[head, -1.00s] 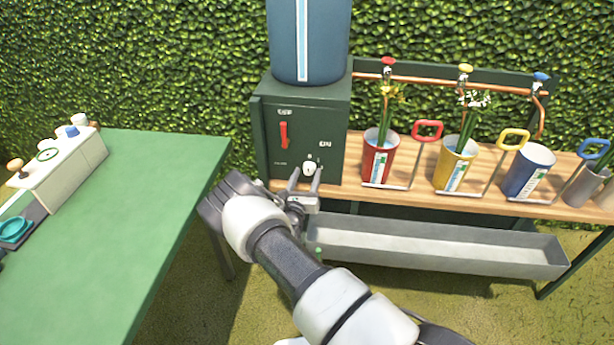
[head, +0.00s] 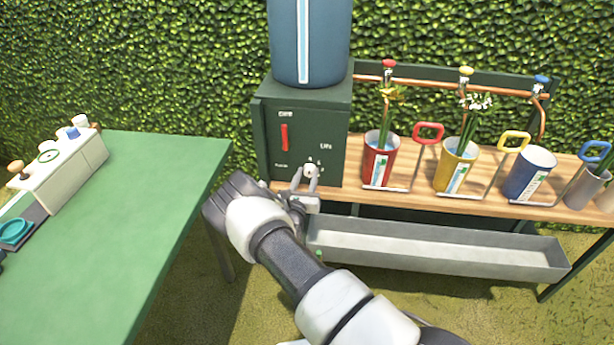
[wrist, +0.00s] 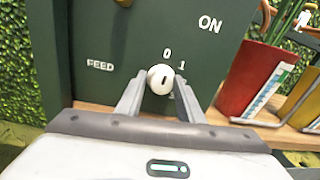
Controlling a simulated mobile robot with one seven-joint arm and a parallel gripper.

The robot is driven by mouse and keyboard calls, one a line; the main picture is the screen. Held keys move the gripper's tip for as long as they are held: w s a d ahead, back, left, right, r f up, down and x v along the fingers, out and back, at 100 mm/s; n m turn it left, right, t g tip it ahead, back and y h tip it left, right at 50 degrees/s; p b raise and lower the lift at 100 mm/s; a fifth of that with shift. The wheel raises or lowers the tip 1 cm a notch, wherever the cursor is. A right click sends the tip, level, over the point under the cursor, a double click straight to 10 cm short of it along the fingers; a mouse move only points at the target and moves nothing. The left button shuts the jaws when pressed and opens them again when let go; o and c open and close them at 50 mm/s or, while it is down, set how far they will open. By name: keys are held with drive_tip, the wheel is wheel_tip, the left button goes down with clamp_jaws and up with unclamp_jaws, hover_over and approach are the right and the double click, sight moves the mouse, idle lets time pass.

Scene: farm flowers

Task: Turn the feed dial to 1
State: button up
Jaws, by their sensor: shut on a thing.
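The feed dial (wrist: 160,79) is a small white round knob with a dark mark on the front of the green box (head: 330,128). In the wrist view the labels "0" and "1" show above it, and "FEED" to its left. The dark mark looks nearly upright, tilted slightly right; which number it points at is hard to tell. My gripper (wrist: 159,100) has a finger on each side of the dial and is shut on it. In the head view my gripper (head: 305,178) reaches the box's lower front, partly covering the dial.
A red lever (head: 284,137) is on the box front, and a blue tank (head: 310,40) stands on top. Red (head: 378,163), yellow (head: 453,172) and blue (head: 528,178) buckets stand right on the wooden bench. A green table (head: 140,190) is at left; a grey trough (head: 440,250) is below.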

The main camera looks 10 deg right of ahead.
drive_tip(key=m, duration=0.1)
drive_tip(key=m+p, duration=0.1)
drive_tip(key=m, duration=0.3)
drive_tip(key=shift+s+d+r, duration=0.1)
drive_tip(key=shift+s+d, duration=0.05)
drive_tip(key=shift+d, duration=0.2)
drive_tip(key=shift+c, duration=0.3)
drive_tip(key=shift+d+m+p, duration=0.1)
drive_tip(key=shift+m+p, duration=0.5)
drive_tip(key=shift+m, duration=0.9)
drive_tip(key=o, duration=1)
drive_tip(key=shift+d, duration=0.1)
drive_tip(key=shift+a+y, duration=0.3)
drive_tip(key=p+v, duration=0.1)
drive_tip(key=v, duration=0.7)
drive_tip(key=p+v, duration=0.1)
drive_tip(key=v, duration=0.8)
drive_tip(key=shift+r, duration=0.25)
